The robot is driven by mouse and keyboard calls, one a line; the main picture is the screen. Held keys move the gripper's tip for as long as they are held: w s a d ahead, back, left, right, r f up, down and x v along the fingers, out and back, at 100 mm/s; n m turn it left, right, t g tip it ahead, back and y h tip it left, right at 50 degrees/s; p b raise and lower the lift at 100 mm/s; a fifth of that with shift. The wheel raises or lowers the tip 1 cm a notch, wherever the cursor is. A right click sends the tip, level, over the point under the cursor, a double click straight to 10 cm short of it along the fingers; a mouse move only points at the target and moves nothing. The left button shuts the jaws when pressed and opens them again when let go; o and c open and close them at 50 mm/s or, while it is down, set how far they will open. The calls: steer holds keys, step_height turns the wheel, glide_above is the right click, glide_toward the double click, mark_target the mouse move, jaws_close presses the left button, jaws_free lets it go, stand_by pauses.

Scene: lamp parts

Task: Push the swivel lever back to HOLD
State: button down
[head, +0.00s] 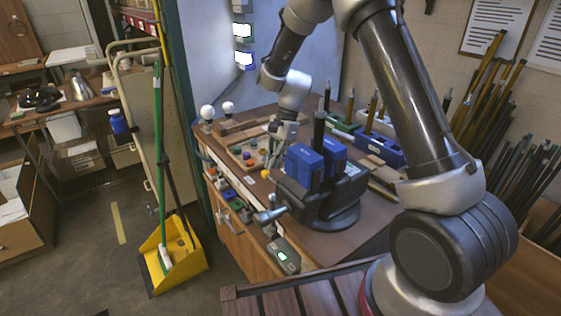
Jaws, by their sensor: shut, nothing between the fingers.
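A dark grey bench vise (325,190) with blue jaw covers (305,165) stands on a round swivel base (335,218) on the brown workbench. A small orange-yellow knob (265,174) shows at the vise's left side; it may be the end of the swivel lever, whose shaft I cannot make out. The vise's screw handle (270,215) sticks out toward the front left. No HOLD mark is readable. My gripper (272,158) is shut and empty, pointing down behind and left of the blue jaws, above and close to the knob. Whether it touches the lever I cannot tell.
A tray (236,152) of coloured parts lies left of my gripper, with white bulbs (207,113) behind. A small box with a green light (284,256) sits at the bench's front edge. Upright rods (373,108) in blocks stand right of the vise. The floor at left holds a yellow dustpan (183,262).

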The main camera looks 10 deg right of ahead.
steer(key=shift+s+a+n, duration=0.1)
steer(key=shift+a+n, duration=0.55)
steer(key=shift+n, duration=0.15)
steer(key=v, duration=1.2)
steer(key=shift+w+a, duration=0.3)
